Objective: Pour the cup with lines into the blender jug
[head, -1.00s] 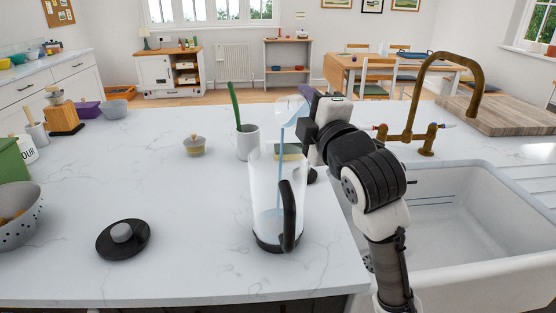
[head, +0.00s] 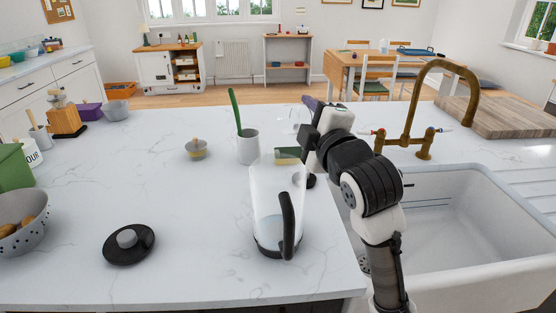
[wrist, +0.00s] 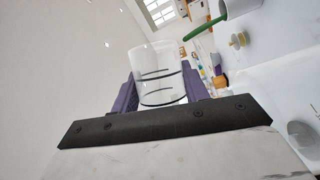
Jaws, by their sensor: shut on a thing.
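The clear cup with dark lines (wrist: 158,62) is between the purple fingers of my gripper (wrist: 159,92), which is shut on it. No coloured liquid shows in the cup. In the head view the cup (head: 298,117) is faint, held above and behind the blender jug, and looks close to upright. My gripper (head: 309,108) is partly hidden by my own arm there. The clear blender jug (head: 268,200) stands upright and open on the counter, its black handle toward me. A shallow grey-blue layer shows at its bottom.
A black lid (head: 128,243) lies on the counter left of the jug. A grey cup with a green item (head: 248,148), a sponge (head: 287,155) and a small lidded pot (head: 196,149) stand behind. The sink (head: 455,225) and brass tap (head: 428,135) are at right.

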